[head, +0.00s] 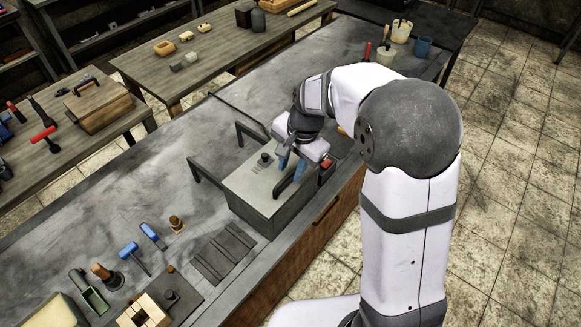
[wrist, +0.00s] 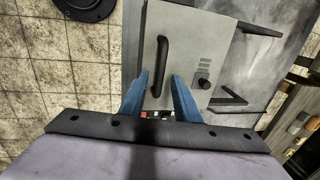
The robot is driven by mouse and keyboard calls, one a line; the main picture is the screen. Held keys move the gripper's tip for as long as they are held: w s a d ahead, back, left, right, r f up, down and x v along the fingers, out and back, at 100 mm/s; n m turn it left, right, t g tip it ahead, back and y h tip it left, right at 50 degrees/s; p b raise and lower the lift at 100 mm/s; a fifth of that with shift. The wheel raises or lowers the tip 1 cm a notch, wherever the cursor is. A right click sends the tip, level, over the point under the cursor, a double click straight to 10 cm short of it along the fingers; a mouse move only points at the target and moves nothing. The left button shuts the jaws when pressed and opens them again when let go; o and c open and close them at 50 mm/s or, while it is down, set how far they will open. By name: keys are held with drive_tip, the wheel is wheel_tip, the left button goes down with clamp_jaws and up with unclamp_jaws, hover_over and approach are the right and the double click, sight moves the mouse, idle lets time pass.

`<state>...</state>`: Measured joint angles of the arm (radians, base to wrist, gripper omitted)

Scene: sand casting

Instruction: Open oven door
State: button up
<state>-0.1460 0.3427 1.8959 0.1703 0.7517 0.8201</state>
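The oven (head: 275,214) is a grey box on the long grey bench, with a light flat panel (head: 243,183) on top. This door panel looks closed. It carries a dark bar handle (head: 281,188) and a round black knob (head: 264,158). In the wrist view the handle (wrist: 162,62) stands upright in the picture, with the knob (wrist: 203,83) to its right. My gripper (head: 290,168) is over the panel near the handle, its blue fingers apart. In the wrist view my gripper (wrist: 160,75) has the handle between its fingertips in the picture; contact cannot be told.
Two dark brackets (head: 206,173) stick out from the oven's left side.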

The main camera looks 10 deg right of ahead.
drive_tip(key=shift+a+f, duration=0.1)
drive_tip(key=shift+f, duration=0.65)
drive_tip(key=shift+c, duration=0.6)
drive_tip(key=shift+w, duration=0.1)
clamp_jaws()
drive_tip(key=w+a+p, duration=0.5)
drive_tip(key=w+a, duration=0.7)
drive_tip(key=shift+r, duration=0.15)
unclamp_jaws()
drive_tip(key=shift+o, duration=0.6)
